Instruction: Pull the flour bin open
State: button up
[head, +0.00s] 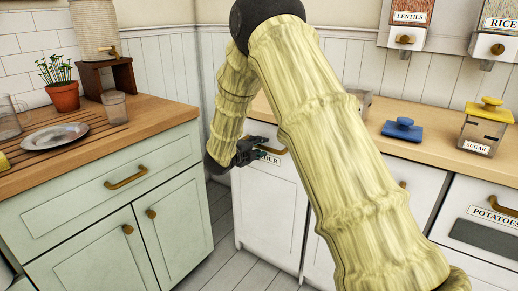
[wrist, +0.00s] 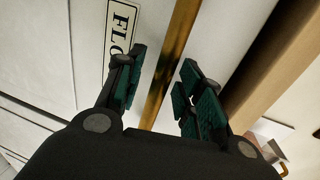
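The flour bin (head: 272,205) is a white front under the wooden counter, left of the other bins. It looks flush with the unit. Its label (wrist: 121,28) is partly hidden by my gripper in both views. Its brass handle (wrist: 172,62) runs between my fingers in the wrist view. My gripper (head: 262,154) is at the top of the bin front, and it also shows in the wrist view (wrist: 163,90). Its fingers are apart, one on each side of the handle, with a visible gap to the bar on both sides.
A potatoes bin (head: 492,232) is at the right. A green cabinet (head: 110,205) with brass handles stands close on the left. Bare floor (head: 222,262) shows before the flour bin.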

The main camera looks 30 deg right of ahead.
jog(key=shift+d, duration=0.15)
grip_shut()
jog(key=shift+f, duration=0.1)
